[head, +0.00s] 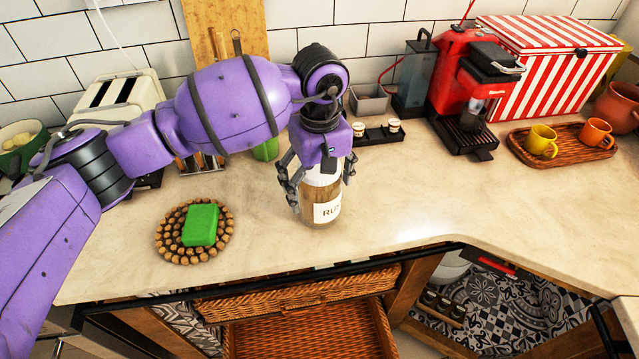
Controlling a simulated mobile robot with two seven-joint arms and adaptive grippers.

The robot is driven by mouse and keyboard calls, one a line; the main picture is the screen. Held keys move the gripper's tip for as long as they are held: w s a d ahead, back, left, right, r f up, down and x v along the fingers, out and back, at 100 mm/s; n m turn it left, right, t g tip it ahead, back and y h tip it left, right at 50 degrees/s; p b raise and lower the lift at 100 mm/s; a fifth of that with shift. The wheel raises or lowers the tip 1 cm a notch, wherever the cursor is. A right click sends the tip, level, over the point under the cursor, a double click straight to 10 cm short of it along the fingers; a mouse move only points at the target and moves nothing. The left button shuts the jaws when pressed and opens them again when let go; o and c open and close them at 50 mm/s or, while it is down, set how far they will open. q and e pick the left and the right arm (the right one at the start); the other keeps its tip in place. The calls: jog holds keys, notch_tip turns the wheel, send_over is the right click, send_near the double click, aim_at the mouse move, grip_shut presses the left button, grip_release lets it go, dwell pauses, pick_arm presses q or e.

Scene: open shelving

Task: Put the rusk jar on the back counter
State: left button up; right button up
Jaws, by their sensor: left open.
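The rusk jar (326,211) stands upright on the back counter (420,210). It is a clear jar with brown contents and a white label on which "RU" can be read. My left gripper (321,187) is over the jar from above, its fingers open on either side of it. The jar's top is partly hidden by the gripper. My right gripper is not in the head view.
A green block (201,225) lies on a round wooden trivet (166,238) left of the jar. A red coffee machine (455,85), a striped box (545,65) and a tray with cups (566,155) stand at the right. A wicker drawer (320,335) is open below the counter.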

pick_arm(q)
notch_tip(320, 180, up, 12)
jog(key=shift+r+b, duration=0.15)
jog(key=shift+b, duration=0.15)
